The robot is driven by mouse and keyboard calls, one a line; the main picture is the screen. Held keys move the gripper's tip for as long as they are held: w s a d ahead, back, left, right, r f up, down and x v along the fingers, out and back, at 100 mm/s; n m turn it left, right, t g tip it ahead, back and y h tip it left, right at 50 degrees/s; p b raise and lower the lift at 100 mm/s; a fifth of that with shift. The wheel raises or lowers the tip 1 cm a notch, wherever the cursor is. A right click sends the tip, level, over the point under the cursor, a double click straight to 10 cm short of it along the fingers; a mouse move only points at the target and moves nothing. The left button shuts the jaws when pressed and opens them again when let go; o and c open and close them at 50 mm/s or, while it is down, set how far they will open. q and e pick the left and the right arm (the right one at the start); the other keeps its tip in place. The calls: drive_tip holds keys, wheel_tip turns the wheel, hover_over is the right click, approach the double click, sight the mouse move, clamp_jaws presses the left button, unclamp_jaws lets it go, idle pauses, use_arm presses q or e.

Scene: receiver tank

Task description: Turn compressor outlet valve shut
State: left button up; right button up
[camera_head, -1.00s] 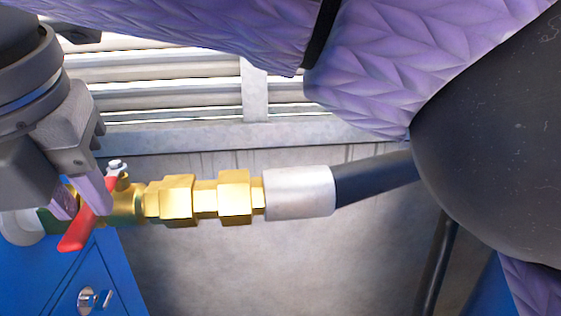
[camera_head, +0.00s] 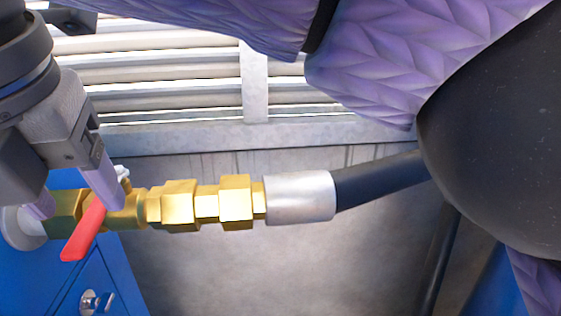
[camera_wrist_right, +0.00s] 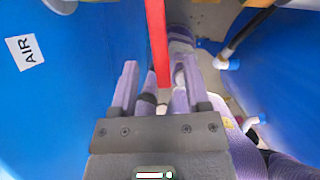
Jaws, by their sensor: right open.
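The compressor outlet valve (camera_head: 130,208) is a brass body with a red lever handle (camera_head: 83,232), at the left in the head view. The lever slants down and to the left, across the pipe line. My right gripper (camera_head: 78,203) comes in from the upper left and is open, with one fingertip overlapping the lever's upper part and the other to its left. In the right wrist view the red lever (camera_wrist_right: 158,40) runs down between the two spread fingers. Contact cannot be told. My left gripper is in neither view.
Brass fittings (camera_head: 205,203) and a silver sleeve (camera_head: 300,196) lead right to a black hose (camera_head: 380,180). A blue cabinet (camera_head: 95,275) with a latch stands below the valve. A slatted metal panel (camera_head: 180,85) is behind. The wrist view shows a blue surface labelled AIR (camera_wrist_right: 25,52).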

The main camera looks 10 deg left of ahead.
sight(102, 220)
use_arm(q)
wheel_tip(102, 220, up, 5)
drive_tip(key=p, duration=0.4)
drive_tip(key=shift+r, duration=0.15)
use_arm(e)
drive_tip(key=v, duration=0.8)
drive_tip(key=shift+s+r, duration=0.15)
drive_tip(key=shift+r, duration=0.1)
drive_tip(key=shift+c, duration=0.3)
